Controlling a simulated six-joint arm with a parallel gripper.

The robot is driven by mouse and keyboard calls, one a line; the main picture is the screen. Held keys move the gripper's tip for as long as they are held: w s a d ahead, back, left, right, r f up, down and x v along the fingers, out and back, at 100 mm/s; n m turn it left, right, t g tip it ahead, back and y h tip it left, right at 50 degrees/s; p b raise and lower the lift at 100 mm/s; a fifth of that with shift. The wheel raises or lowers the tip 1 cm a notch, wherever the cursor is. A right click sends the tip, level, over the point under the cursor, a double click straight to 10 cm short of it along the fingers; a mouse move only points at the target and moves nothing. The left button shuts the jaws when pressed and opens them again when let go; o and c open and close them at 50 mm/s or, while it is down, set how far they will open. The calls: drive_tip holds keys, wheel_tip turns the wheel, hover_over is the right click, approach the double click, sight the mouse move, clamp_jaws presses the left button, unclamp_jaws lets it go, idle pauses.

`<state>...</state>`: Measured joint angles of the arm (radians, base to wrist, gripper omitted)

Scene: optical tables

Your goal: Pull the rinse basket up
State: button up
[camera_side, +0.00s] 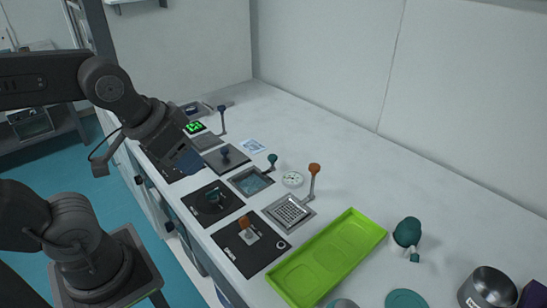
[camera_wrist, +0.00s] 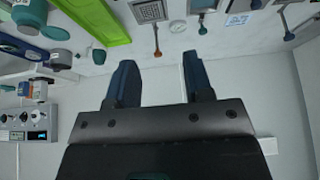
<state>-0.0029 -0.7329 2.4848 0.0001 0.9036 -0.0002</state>
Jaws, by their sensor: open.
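A square metal basket with a perforated floor (camera_side: 288,211) is set in the bench, with an upright orange-tipped handle (camera_side: 314,170) at its back corner. In the wrist view its grid (camera_wrist: 148,11) and orange-tipped handle (camera_wrist: 157,50) show at the top. Beside it is a square basin with bluish water (camera_side: 250,182) and a teal-tipped handle (camera_side: 272,159). I cannot tell for sure which is the rinse basket. My gripper (camera_side: 188,160) is open and empty, above the bench and left of both. In the wrist view its spread fingers (camera_wrist: 160,68) hold nothing.
Black panels with a teal knob (camera_side: 210,203) and an orange knob (camera_side: 249,241) lie along the front edge. A green tray (camera_side: 328,257) is to the right, with a teal-topped item (camera_side: 407,232) and a metal pot (camera_side: 488,290) beyond. The bench along the wall is clear.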

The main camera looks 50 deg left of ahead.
drive_tip(key=shift+o, duration=0.7)
drive_tip(key=w+a+r+n+g, duration=0.1)
drive_tip(key=w+a+r, duration=0.1)
drive_tip(key=w, duration=0.7)
drive_tip(key=shift+w+g, duration=0.25)
drive_tip(key=shift+g, duration=0.15)
drive_tip(key=n+g, duration=0.2)
drive_tip(key=g, duration=0.2)
hover_over(273, 156)
wheel_tip(273, 156, down, 12)
wheel_tip(273, 156, down, 14)
drive_tip(key=shift+a+r, duration=0.1)
drive_tip(key=shift+r, duration=0.1)
clamp_jaws()
